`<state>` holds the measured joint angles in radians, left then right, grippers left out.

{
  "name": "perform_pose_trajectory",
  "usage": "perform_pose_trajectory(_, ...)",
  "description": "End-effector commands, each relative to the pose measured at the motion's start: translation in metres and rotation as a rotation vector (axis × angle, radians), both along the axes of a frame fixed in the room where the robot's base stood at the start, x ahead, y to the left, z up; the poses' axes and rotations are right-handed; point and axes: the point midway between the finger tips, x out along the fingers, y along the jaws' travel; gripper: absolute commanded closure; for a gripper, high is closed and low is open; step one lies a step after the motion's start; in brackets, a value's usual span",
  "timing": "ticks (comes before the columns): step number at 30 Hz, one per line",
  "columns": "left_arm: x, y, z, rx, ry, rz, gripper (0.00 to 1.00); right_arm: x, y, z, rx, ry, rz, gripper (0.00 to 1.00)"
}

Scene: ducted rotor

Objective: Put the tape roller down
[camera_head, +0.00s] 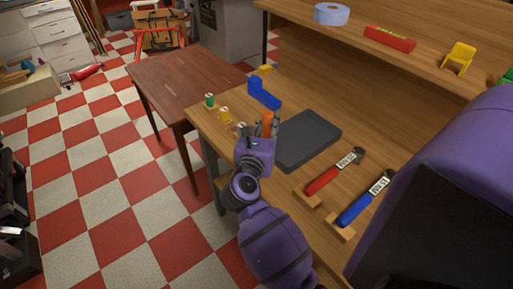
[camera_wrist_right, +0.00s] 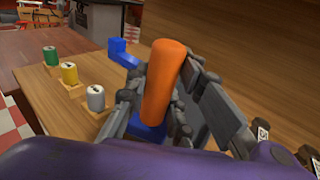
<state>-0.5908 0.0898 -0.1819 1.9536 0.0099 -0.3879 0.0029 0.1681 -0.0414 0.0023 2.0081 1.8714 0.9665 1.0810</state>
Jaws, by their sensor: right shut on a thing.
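My right gripper (camera_head: 267,130) is over the near-left part of the wooden workbench, just left of a dark grey pad. It is shut on an upright, slightly tilted orange cylinder (camera_wrist_right: 167,85), which looks like the handle of the tape roller. The orange top also shows in the head view (camera_head: 267,121). A blue piece (camera_wrist_right: 149,131) shows at its lower end; I cannot tell whether it belongs to the roller. The fingers hide the rest, and contact with the bench cannot be told. My left gripper is not in view.
A blue L-shaped block (camera_head: 263,94) stands beyond the gripper. Green (camera_wrist_right: 50,56), yellow (camera_wrist_right: 69,73) and grey (camera_wrist_right: 96,97) spools stand on blocks at the bench's left edge. The dark pad (camera_head: 308,139) is bare. Red-handled (camera_head: 325,178) and blue-handled (camera_head: 356,209) tools lie nearer.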

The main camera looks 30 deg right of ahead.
Motion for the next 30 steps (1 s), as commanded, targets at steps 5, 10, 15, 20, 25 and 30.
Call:
perform_pose_trajectory(5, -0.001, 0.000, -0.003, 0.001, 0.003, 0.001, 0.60, 0.002, 0.020, -0.027, 0.000, 0.004, 0.001, 1.00)
perform_pose_trajectory(10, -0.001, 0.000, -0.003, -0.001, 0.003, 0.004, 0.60, 0.003, 0.028, -0.036, 0.000, 0.004, 0.001, 1.00)
perform_pose_trajectory(15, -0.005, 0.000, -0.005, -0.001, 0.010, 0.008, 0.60, 0.003, 0.033, -0.061, -0.002, 0.006, 0.000, 1.00)
perform_pose_trajectory(20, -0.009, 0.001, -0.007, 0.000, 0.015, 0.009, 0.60, 0.003, 0.033, -0.072, 0.000, 0.002, 0.001, 1.00)
perform_pose_trajectory(25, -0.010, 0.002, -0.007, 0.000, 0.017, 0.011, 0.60, 0.003, 0.033, -0.072, 0.000, 0.000, 0.001, 1.00)
perform_pose_trajectory(30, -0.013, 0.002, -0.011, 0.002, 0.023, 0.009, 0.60, 0.003, 0.033, -0.077, 0.001, 0.003, 0.000, 1.00)
